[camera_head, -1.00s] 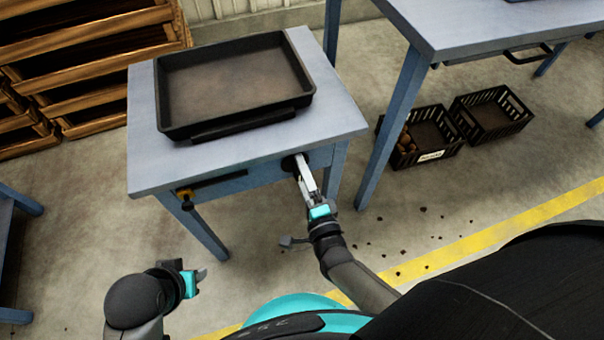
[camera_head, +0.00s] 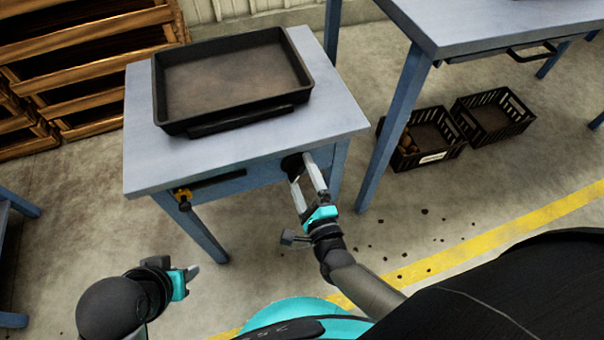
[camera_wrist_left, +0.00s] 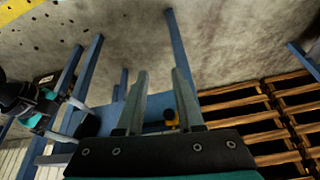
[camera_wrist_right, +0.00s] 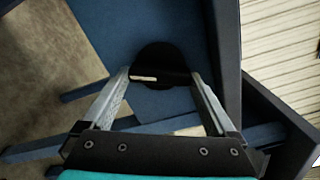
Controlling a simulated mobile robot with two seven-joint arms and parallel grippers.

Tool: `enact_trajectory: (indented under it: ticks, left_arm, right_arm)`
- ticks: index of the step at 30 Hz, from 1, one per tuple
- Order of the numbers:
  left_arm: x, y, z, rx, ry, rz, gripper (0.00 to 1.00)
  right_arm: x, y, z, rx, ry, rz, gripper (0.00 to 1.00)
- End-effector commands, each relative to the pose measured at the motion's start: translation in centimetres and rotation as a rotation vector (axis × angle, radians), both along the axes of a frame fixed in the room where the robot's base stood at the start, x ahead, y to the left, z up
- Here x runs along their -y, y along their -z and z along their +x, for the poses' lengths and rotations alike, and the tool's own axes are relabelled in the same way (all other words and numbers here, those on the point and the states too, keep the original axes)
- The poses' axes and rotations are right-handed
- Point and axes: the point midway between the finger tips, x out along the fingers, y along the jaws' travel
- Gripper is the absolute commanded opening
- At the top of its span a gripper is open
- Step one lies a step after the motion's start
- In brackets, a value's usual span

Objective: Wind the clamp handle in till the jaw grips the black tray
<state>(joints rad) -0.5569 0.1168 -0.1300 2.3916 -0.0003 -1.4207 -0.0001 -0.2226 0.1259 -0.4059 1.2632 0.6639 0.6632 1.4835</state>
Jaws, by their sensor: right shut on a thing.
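The black tray (camera_head: 232,80) lies on the blue-grey table (camera_head: 140,160). A black jaw bar (camera_head: 240,121) runs along the tray's front side; I cannot tell whether it touches the tray. The round black clamp handle (camera_head: 290,163) is on the table's front, under the top's edge. My right gripper (camera_head: 299,160) is shut on this handle, mostly hiding it in the head view. The right wrist view shows the handle (camera_wrist_right: 160,58) between the fingertips, with a pale mark on its face. My left gripper (camera_head: 194,272) is open and empty, low in front of the table.
A yellow-and-black knob (camera_head: 183,195) and a dark slot are on the table's front, left of the handle.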

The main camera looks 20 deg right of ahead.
Motion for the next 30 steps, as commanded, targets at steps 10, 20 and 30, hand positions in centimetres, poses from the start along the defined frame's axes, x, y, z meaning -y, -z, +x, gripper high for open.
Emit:
enact_trajectory:
  ticks: [10,20,30]
  left_arm:
    - [0.0,0.0,0.0,0.000,0.000,0.000,0.36]
    - [0.0,-0.2,0.1,0.004,0.000,-0.001,0.36]
    - [0.1,3.4,-0.1,-0.054,0.004,0.006,0.36]
  right_arm:
    - [0.0,0.1,-0.1,-0.004,-0.001,0.000,1.00]
    - [0.0,0.0,-0.7,-0.003,0.000,-0.002,1.00]
    - [0.3,-0.1,-7.6,-0.007,-0.001,-0.002,1.00]
